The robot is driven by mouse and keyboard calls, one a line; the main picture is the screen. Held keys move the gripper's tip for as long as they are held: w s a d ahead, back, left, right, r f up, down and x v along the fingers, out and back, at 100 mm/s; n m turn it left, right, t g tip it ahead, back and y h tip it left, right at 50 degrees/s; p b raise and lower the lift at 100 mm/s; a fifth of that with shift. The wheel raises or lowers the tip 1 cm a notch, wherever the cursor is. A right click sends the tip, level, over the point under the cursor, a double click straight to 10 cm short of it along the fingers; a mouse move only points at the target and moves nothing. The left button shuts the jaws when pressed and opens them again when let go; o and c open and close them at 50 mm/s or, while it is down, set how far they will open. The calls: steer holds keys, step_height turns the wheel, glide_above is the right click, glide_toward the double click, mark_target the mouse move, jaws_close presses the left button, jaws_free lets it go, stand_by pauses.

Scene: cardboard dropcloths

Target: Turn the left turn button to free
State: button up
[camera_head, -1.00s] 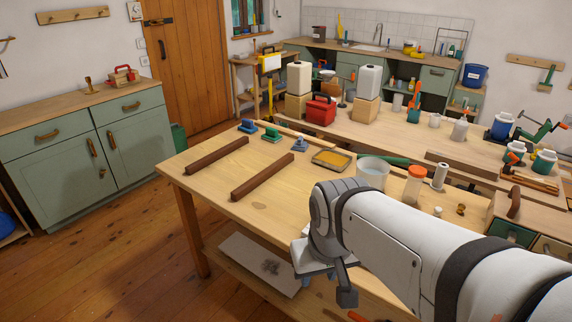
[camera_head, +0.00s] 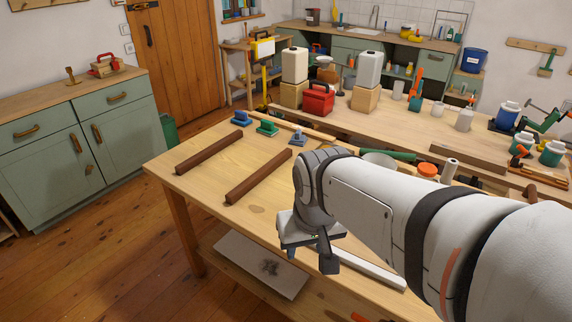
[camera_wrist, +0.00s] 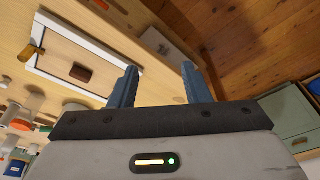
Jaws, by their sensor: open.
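In the wrist view a light wood panel (camera_wrist: 102,74) with a white frame edge (camera_wrist: 90,43) shows at upper left. A small brown wooden piece (camera_wrist: 31,54) lies at the frame's left end, perhaps a turn button. A darker brown block (camera_wrist: 80,72) sits on the panel. I cannot tell which is the left turn button. My gripper (camera_wrist: 160,86) is open, with nothing between its fingers, and apart from the panel. In the head view my gripper (camera_head: 312,252) hangs beyond my arm, which hides much of the worktop; a white strip (camera_head: 368,270) shows beside it.
The workbench (camera_head: 215,190) carries two dark brown bars (camera_head: 209,152), (camera_head: 259,177) at its left end. Below it a pale board (camera_head: 262,264) lies on the lower shelf. A green cabinet (camera_head: 55,150) stands at left. Bare floor (camera_head: 110,260) lies between.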

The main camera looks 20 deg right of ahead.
steer(key=w+d+f+m+g+b, duration=0.1)
steer(key=w+d+f+m, duration=0.2)
steer(key=w, duration=0.5)
steer(key=w+d+f+m+b, duration=0.2)
steer(key=w+d+f+m, duration=0.1)
steer(key=w+d+m, duration=0.3)
steer(key=w+d+f+m+g+b, duration=0.1)
steer(key=w+d+f+m, duration=0.3)
steer(key=w+d, duration=0.3)
steer(key=shift+w+m+g, duration=0.3)
steer(key=shift+w+m, duration=0.3)
steer(key=shift+w, duration=1.4)
steer(key=shift+w+d+f, duration=0.15)
steer(key=shift+w+f, duration=0.05)
steer(key=shift+f, duration=0.1)
steer(key=shift+f+m, duration=0.3)
steer(key=shift+f, duration=0.05)
steer(key=shift+f+b, duration=0.3)
steer(key=shift+f, duration=3.2)
